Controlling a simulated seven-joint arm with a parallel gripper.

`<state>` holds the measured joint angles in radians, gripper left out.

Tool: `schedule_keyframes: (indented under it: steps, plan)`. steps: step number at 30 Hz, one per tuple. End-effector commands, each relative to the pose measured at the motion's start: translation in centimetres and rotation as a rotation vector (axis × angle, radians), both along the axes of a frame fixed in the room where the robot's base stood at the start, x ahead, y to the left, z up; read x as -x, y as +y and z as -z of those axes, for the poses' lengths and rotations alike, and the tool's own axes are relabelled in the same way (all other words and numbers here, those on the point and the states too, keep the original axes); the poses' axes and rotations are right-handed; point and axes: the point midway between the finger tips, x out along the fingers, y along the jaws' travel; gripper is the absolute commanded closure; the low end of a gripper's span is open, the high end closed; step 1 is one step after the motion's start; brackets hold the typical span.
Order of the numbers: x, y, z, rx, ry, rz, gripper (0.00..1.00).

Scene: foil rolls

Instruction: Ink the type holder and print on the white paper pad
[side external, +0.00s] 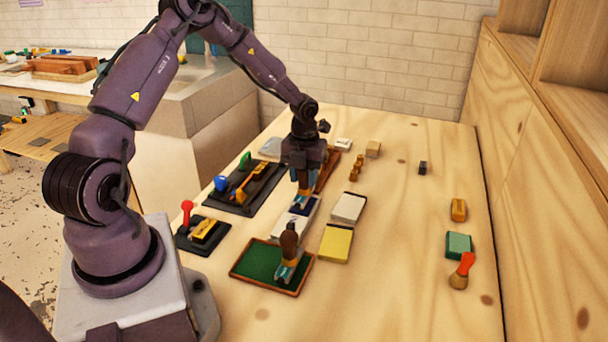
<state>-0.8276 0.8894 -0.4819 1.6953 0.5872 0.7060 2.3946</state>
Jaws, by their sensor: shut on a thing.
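My gripper (303,188) points down over the middle of the table, shut on a small brown-handled type holder (301,200). The type holder is mostly hidden by the fingers, and its lower end is at a dark blue ink pad in a white case (297,219). I cannot tell whether it touches the pad. The white paper pad (349,207) lies just to the right, with a yellow pad (336,243) in front of it. A similar brown-handled holder (289,243) stands upright on a green, wood-rimmed tray (256,262) nearer the camera.
A black tray with tools (240,190) and a smaller black stand with a red knob (187,212) are on the left. Small blocks (373,149) lie at the back. The centre-right table is clear.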

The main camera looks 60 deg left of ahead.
Motion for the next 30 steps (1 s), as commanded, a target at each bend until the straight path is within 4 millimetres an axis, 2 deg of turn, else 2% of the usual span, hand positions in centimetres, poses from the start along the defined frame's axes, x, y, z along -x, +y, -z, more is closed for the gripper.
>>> schedule_keyframes:
  steps: [30]
  plan:
    - [-0.07,0.01,0.96,-0.001,-0.002,0.000,0.81]
